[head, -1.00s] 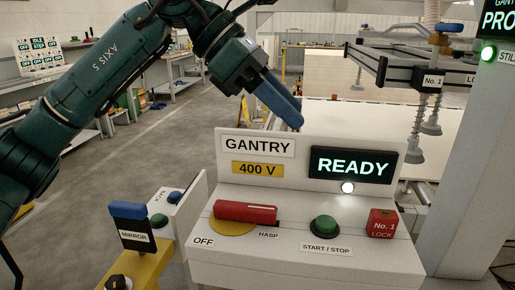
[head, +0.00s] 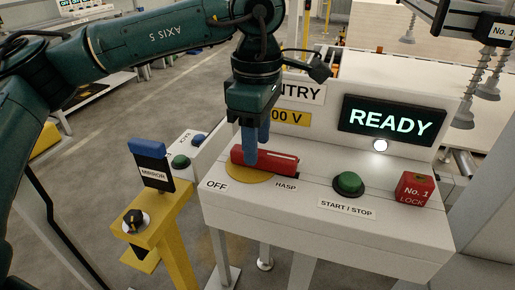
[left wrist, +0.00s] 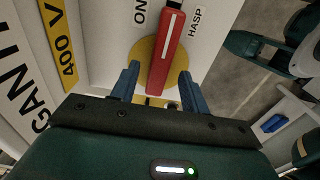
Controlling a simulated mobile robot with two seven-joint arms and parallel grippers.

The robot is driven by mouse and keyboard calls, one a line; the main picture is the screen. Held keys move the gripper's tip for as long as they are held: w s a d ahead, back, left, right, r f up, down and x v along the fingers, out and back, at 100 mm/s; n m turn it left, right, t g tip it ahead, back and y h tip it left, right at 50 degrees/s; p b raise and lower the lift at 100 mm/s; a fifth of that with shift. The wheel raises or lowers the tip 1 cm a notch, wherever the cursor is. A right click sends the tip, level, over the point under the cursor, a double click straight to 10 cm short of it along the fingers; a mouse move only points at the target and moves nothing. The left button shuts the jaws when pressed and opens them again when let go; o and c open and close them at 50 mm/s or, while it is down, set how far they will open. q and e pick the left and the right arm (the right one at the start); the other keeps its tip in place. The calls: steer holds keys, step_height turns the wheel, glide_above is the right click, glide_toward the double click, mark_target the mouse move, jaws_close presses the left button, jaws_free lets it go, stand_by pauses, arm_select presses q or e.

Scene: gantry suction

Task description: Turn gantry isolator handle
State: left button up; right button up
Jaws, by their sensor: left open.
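The red isolator handle (head: 270,160) lies lengthwise across a yellow disc (head: 246,175) on the sloping white gantry panel (head: 310,210). OFF is printed at the disc's left and HASP below the handle. My left gripper (head: 257,154) points down at the handle, its blue fingers open. In the left wrist view the handle (left wrist: 166,48) lies between the line of the two fingers (left wrist: 160,86), with a gap on each side; contact is not visible. The ON label shows there beside the disc. My right gripper is not in view.
A green START/STOP button (head: 348,184) and a red No. 1 lock (head: 414,189) sit to the right. A lit READY display (head: 391,121) stands behind. A yellow stand with the MIRROR switch (head: 152,165) is at the left, close to the panel.

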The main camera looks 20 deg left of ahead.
arm_select(q)
steer(key=shift+f, duration=1.25)
steer(key=shift+c, duration=0.5)
jaws_close()
